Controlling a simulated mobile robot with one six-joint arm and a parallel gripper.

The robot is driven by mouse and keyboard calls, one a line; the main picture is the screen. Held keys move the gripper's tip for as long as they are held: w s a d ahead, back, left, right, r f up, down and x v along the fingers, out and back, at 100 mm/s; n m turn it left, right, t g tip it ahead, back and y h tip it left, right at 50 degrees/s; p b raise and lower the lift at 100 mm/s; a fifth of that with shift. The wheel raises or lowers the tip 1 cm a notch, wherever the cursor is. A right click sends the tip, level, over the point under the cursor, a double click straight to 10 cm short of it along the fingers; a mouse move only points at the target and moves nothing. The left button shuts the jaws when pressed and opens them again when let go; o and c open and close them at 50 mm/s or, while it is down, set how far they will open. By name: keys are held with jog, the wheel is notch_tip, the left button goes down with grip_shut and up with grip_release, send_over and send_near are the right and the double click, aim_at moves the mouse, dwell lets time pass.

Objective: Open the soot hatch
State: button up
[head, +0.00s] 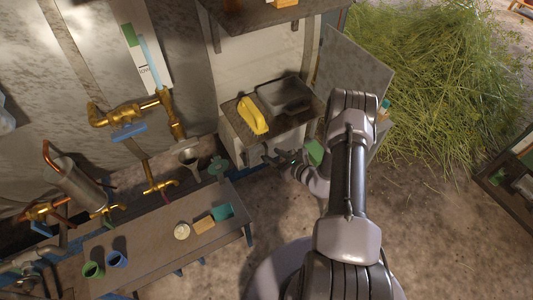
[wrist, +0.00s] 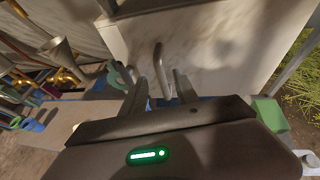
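A pale cabinet front (wrist: 225,45) fills the upper middle of the wrist view. A grey, bent bar handle (wrist: 158,65) stands out from it; I take this to be the soot hatch handle, but the hatch's outline is not clear. My gripper (wrist: 162,88) has its two dark fingers apart, with the handle showing in the gap between them. I cannot tell whether either finger touches it. In the head view my gripper (head: 273,157) is low in front of the pale cabinet (head: 238,145), and the handle cannot be made out there.
A yellow object (head: 252,115) and a grey basin (head: 285,95) are on the cabinet top. A low bench (head: 150,235) with cups stands at left, near brass piping (head: 130,113). A grey upright panel (head: 350,65) and a hay heap (head: 440,85) are at right.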

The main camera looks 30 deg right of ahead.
aim_at(267, 151)
jog(key=b+x, duration=0.1)
jog(key=x, duration=0.4)
jog(key=shift+w, duration=0.1)
jog(key=shift+c, duration=0.5)
grip_shut()
dwell(0.8)
